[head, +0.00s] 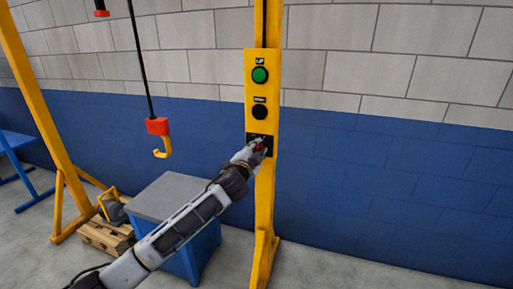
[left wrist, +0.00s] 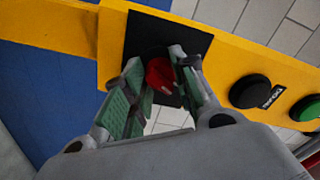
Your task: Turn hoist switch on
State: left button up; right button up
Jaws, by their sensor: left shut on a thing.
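The red hoist switch knob (left wrist: 159,74) sits on a black square plate (left wrist: 137,33) on the yellow post. My left gripper (head: 260,149) is at this plate in the head view, low on the yellow control panel. In the left wrist view its fingers stand on both sides of the red knob and are shut on it. The fingers hide part of the knob and plate. The knob's exact angle is hard to tell. My right gripper is not in view.
Above the switch are a black button (head: 259,112) and a green UP button (head: 260,75). A hanging orange hook (head: 160,150), a grey-topped blue cabinet (head: 175,195) and a wooden pallet (head: 103,236) are to the left. Floor at the right is clear.

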pick_arm(q)
jog(key=shift+m, duration=0.3)
jog(key=shift+f, duration=0.1)
jog(key=o, duration=1)
jog(key=shift+o, duration=0.3)
jog(key=shift+s+a, duration=0.15)
jog(key=shift+s, duration=0.15)
jog(key=shift+v, duration=0.9)
jog(key=v, duration=0.9)
jog(key=shift+s, duration=0.25)
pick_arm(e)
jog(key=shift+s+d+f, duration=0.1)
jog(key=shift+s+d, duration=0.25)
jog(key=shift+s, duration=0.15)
